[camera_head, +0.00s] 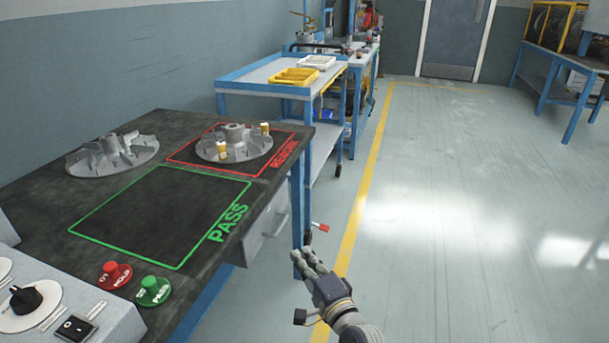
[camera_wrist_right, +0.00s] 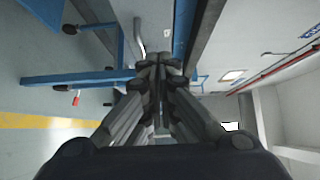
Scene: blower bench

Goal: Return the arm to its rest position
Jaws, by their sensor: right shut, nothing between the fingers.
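My right gripper (camera_head: 308,262) is to the right of the bench's front edge, over the floor, in the head view. Its fingers are shut with nothing between them. In the right wrist view the fingertips (camera_wrist_right: 160,62) meet at the middle, with blue frame legs beyond them. The gripper is apart from the bench (camera_head: 100,220). My left gripper is not in view.
One grey impeller (camera_head: 112,154) lies at the bench's back left. Another impeller (camera_head: 234,143) with brass-coloured pieces sits in the red REWORK outline. The green PASS outline (camera_head: 160,210) is empty. A blue cart (camera_head: 262,75) stands behind; floor at right is clear.

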